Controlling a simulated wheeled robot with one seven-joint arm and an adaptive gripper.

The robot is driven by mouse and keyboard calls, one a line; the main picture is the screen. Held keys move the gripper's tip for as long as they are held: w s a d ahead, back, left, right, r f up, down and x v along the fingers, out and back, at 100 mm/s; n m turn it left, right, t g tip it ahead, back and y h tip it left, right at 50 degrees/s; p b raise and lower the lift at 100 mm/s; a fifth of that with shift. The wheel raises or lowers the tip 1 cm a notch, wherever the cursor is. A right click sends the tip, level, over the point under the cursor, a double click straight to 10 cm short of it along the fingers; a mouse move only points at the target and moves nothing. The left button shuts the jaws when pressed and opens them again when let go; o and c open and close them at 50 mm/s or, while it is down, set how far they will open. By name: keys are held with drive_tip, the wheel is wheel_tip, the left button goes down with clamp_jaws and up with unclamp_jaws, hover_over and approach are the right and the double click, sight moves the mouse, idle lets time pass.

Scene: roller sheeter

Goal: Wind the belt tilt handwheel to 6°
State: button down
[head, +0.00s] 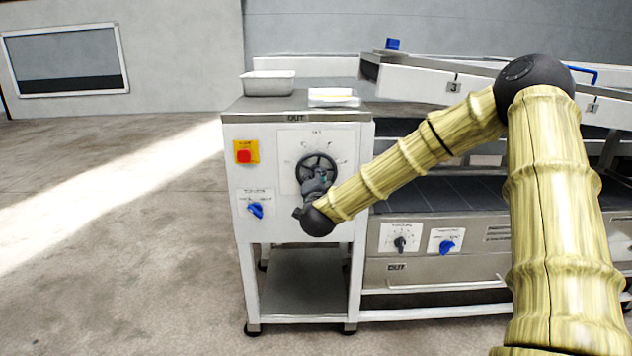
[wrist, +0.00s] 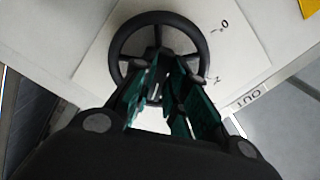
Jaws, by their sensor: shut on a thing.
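The handwheel (head: 316,163) is a dark spoked wheel on a white scale plate (head: 340,149) on the front of the machine's white cabinet. It also shows in the wrist view (wrist: 187,23), with its rim and spokes in front of the plate (wrist: 245,62). My gripper (head: 316,180) is at the wheel's lower part in the head view. In the wrist view its dark green fingers (wrist: 160,92) reach to the wheel and are shut on it; the exact contact is partly hidden. Scale marks surround the wheel, but the reading is too small to tell.
A red button on yellow (head: 245,155) and a blue knob (head: 255,210) sit left of the wheel. A metal tray (head: 268,84) stands on the cabinet top. Conveyor framework (head: 430,84) and lower knobs (head: 446,247) lie right. The floor at left is clear.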

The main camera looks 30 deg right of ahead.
drive_tip(key=shift+m, duration=1.1)
drive_tip(key=c, duration=1.4)
unclamp_jaws()
drive_tip(key=shift+d, duration=0.1)
drive_tip(key=shift+s, duration=0.1)
drive_tip(key=v, duration=1.2)
